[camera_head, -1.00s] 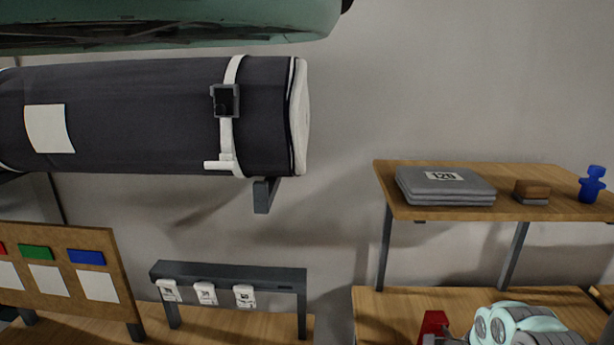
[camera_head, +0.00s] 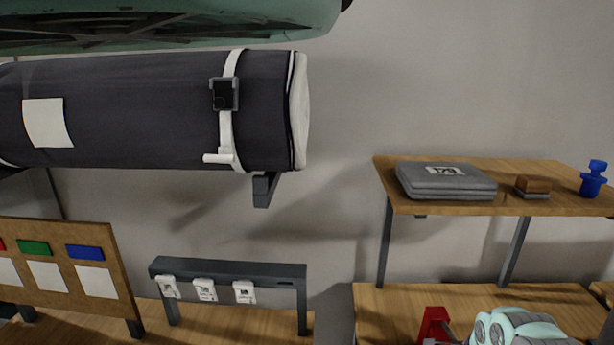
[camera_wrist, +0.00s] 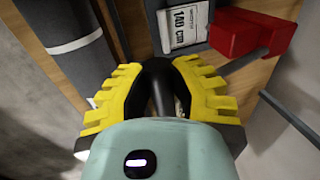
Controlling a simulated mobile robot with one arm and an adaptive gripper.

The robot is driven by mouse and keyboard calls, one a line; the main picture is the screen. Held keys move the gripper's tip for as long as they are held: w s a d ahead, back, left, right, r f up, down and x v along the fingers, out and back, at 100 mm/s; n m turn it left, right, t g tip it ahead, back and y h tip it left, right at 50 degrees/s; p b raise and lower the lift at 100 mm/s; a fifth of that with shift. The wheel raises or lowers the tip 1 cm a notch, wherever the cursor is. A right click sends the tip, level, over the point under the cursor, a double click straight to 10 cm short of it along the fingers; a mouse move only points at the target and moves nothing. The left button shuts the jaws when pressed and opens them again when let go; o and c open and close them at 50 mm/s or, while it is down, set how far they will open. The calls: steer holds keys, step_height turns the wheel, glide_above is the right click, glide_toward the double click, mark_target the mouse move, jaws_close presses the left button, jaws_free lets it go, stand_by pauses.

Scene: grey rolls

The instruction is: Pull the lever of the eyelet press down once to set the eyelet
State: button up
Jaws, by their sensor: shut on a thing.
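The eyelet press shows as a red part (camera_head: 433,325) at the bottom edge of the head view, most of it cut off. In the wrist view a red block (camera_wrist: 245,35) with a grey bar stands at the upper right, beyond my fingers. My gripper (camera_wrist: 158,72), with yellow and black fingers, is shut on a dark rod (camera_wrist: 164,100), which looks like the lever handle. The fingers and teal housing hide most of the rod. In the head view my teal wrist is at the lower right, beside the red part; the grip itself is hidden there.
A wooden shelf (camera_head: 400,207) above the bench holds a grey folded stack (camera_head: 445,182), a brown block (camera_head: 533,184) and a blue figure-like piece (camera_head: 593,179). A large dark roll (camera_head: 150,115) hangs at left. A rack with white tags (camera_head: 228,270) stands below it.

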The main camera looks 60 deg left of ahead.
steer(key=shift+d+f, duration=0.15)
steer(key=shift+s+d+f+b, duration=0.1)
steer(key=shift+s+f+b, duration=0.05)
steer(key=shift+f+b, duration=0.55)
steer(key=shift+c, duration=0.2)
steer(key=shift+f, duration=0.2)
